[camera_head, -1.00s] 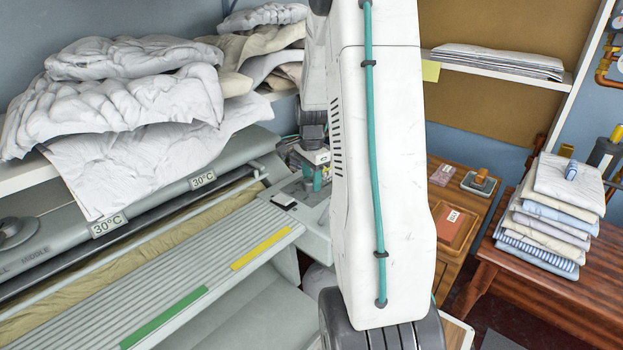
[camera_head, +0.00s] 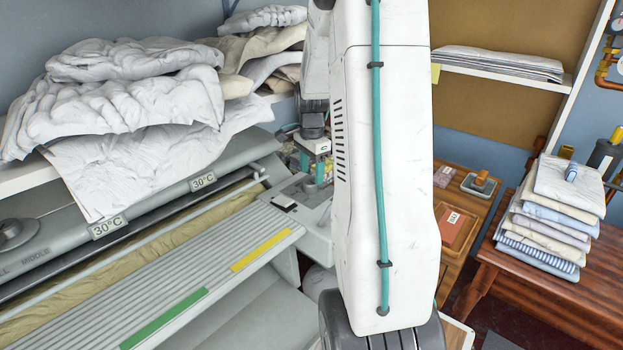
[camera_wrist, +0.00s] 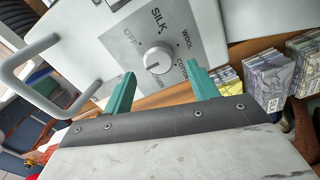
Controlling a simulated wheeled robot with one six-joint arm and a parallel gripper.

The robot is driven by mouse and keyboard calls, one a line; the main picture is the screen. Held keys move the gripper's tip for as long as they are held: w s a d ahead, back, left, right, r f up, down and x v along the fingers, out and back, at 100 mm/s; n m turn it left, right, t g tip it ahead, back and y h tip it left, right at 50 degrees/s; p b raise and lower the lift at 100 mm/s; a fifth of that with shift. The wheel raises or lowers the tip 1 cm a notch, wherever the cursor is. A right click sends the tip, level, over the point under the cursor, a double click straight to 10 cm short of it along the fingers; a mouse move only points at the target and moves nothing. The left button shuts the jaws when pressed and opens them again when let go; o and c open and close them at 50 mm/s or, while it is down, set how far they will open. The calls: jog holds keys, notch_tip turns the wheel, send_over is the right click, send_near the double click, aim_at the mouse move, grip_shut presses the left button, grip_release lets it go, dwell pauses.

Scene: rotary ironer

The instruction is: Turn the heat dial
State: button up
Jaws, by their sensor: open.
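The heat dial (camera_wrist: 158,60) is a round white knob on a grey panel (camera_wrist: 193,17) marked SILK, WOOL, COTTON and other words partly hidden. A raised bar crosses the knob's face. In the wrist view my gripper (camera_wrist: 158,80) is open, with one green finger left of the dial and one right of it. The knob lies between and just beyond the fingertips; I cannot tell how near they are in depth. In the head view my gripper (camera_head: 318,180) is small beside the ironer's end, partly hidden by my arm, and the dial cannot be made out.
The ironer (camera_head: 180,265) fills the left, with a grey bar handle (camera_wrist: 50,75) beside the panel. Crumpled white linen (camera_head: 130,95) lies above it. A wooden cabinet (camera_head: 470,190) and a bench (camera_head: 550,295) with folded cloths (camera_head: 548,225) stand right.

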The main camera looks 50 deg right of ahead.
aim_at(312, 183)
notch_tip(312, 183, up, 4)
jog(key=shift+r, duration=0.15)
dwell(0.6)
jog(key=shift+s+a+n, duration=0.25)
jog(key=shift+n, duration=0.45)
jog(key=s+a+r+n, duration=0.3)
jog(key=s+a+n, duration=0.3)
jog(key=a, duration=0.5)
jog(key=s+a+r+n+t, duration=0.1)
jog(key=s+a+r+n, duration=0.2)
jog(key=a, duration=0.9)
jog(key=s+a+r+n, duration=0.3)
jog(key=s+a+n, duration=0.6)
jog(key=a+n, duration=0.2)
jog(key=shift+s+a+r, duration=0.15)
jog(key=shift+r, duration=0.05)
